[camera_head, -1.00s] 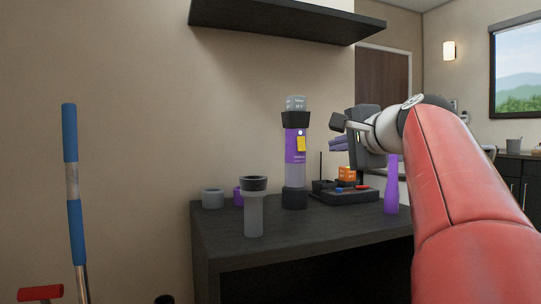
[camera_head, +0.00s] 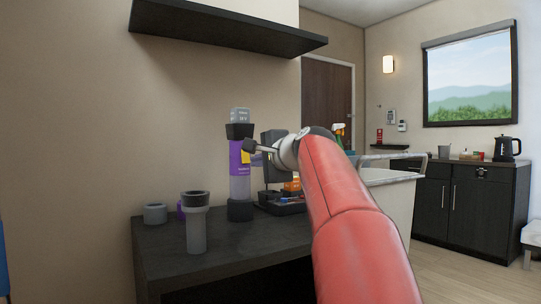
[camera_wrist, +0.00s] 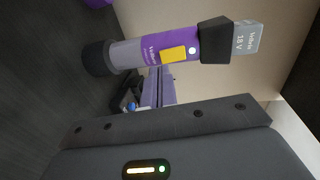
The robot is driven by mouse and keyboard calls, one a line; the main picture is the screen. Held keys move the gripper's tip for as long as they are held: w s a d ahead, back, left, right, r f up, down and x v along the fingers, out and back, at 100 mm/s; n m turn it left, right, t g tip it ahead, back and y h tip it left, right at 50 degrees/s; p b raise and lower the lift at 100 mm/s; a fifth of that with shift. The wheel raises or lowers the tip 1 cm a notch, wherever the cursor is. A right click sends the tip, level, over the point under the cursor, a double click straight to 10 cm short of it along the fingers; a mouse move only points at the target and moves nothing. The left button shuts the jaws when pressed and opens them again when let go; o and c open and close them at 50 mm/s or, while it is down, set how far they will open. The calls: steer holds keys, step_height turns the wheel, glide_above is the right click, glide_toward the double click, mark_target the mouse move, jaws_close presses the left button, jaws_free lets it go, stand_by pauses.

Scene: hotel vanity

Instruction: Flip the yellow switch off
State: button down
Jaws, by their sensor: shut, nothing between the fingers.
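A purple and grey cylindrical device (camera_head: 239,185) with black bands and a grey 18 V block on top stands upright on the dark table. Its yellow switch (camera_head: 245,157) is partly covered by my gripper in the head view. In the wrist view the device lies sideways, with the yellow switch (camera_wrist: 173,54) fully visible and a small white dot beside it. My gripper (camera_head: 250,146) is shut and empty, with its tip in front of the device at about switch height. Whether it touches cannot be told. The fingertips are not clear in the wrist view.
On the dark table (camera_head: 180,256), a grey flashlight-like cylinder (camera_head: 196,225) stands front left, with a grey ring (camera_head: 155,214) behind it. A black tray (camera_head: 285,206) with small items is right of the device. A dark shelf (camera_head: 225,27) hangs above.

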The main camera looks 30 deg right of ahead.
mark_target(246, 163)
steer(key=w, duration=0.4)
steer(key=shift+a+f+p, duration=0.1)
steer(key=shift+f+p, duration=0.2)
steer(key=shift+f, duration=0.05)
steer(key=b, duration=0.1)
steer(key=f+b, duration=0.1)
steer(key=shift+w+t+b, duration=0.25)
steer(key=shift+t+b, duration=0.1)
steer(key=shift+t, duration=0.05)
steer(key=shift+r, duration=0.4)
